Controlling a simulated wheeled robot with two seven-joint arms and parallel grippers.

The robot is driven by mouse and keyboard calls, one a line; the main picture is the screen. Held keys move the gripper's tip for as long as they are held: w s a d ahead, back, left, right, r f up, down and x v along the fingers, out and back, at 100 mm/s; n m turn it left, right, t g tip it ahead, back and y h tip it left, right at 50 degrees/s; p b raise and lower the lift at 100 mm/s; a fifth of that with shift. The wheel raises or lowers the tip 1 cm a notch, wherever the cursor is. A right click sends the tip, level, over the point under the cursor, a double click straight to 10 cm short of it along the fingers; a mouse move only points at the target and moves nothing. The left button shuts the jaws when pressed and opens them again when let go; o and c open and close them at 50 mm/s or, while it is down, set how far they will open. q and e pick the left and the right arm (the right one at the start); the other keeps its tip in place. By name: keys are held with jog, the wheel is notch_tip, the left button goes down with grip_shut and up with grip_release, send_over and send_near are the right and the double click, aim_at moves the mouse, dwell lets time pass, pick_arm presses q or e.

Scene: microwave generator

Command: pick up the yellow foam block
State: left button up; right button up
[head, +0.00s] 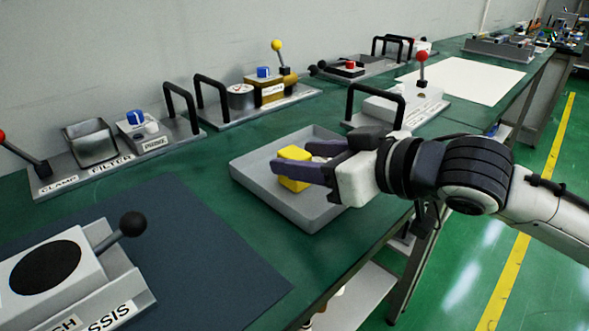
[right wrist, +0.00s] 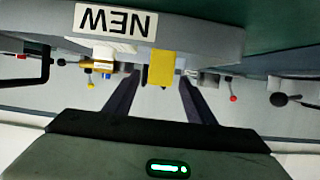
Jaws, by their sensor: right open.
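The yellow foam block (head: 294,153) is in the grey tray (head: 255,186), partly hidden behind a finger of my right gripper (head: 300,160). In the right wrist view, which looks upside down, the yellow block (right wrist: 161,68) appears between the tips of my open right gripper (right wrist: 160,80), with a gap on each side. Whether the fingers reach around it or stop just short, I cannot tell. The tray wall bears a NEW label in that view. My left gripper is not in view.
A small white item (right wrist: 104,52) shows beside the block. A black-handled fixture (head: 375,107) with a red-knobbed lever stands behind the tray. A black-knobbed unit (head: 60,270) sits on the dark mat at front left.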

jog(key=x, duration=0.2)
jog(key=shift+w+a+f, duration=0.1)
jog(key=shift+w+a, duration=0.1)
jog(key=c, duration=1.1)
